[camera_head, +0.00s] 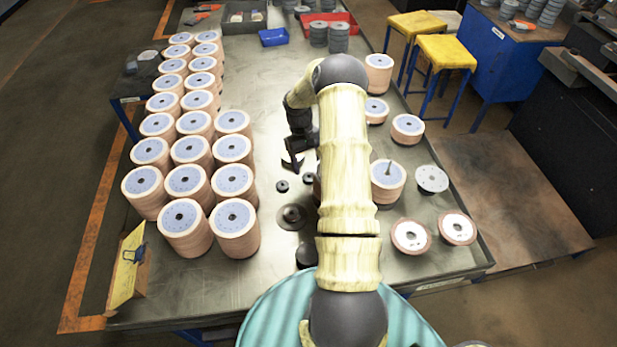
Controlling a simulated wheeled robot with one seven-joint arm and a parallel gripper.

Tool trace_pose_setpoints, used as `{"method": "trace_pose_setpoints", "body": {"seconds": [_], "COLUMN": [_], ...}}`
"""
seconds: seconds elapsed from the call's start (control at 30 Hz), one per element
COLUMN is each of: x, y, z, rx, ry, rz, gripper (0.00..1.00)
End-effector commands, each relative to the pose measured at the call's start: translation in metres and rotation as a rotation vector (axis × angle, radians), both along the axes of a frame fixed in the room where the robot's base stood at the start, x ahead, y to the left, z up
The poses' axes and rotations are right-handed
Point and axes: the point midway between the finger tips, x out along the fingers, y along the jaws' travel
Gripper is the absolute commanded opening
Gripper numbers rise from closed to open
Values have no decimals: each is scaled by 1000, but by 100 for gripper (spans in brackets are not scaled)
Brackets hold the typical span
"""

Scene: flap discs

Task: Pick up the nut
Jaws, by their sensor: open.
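A small dark round piece with a hole, which looks like the nut (282,186), lies on the metal table (270,85) right of the stacked discs. A second small dark round piece (308,178) lies to its right, close to my arm. I cannot tell for sure which of these is the nut. My gripper (292,164) is open and empty, black, just beyond the left small piece in the picture and apart from it. How high it is above the table is hard to tell. My pale arm hides part of the table's middle.
Stacks of flap discs (186,179) fill the table's left side. A dark flanged disc (292,216) and a black piece (306,256) lie nearer. A disc stack with a spindle (388,182) and loose discs (410,236) lie right of my arm. Bare table shows at the front left.

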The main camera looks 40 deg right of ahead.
Motion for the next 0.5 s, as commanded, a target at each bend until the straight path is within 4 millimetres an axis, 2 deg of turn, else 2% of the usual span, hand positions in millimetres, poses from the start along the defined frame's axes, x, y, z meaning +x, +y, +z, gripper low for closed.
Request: {"method": "trace_pose_setpoints", "body": {"seconds": [0.27, 0.5], "x": [0, 0], "y": [0, 1], "z": [-5, -30], "rx": [2, 3], "ry": [2, 3], "rz": [-1, -2], "gripper": [67, 67]}}
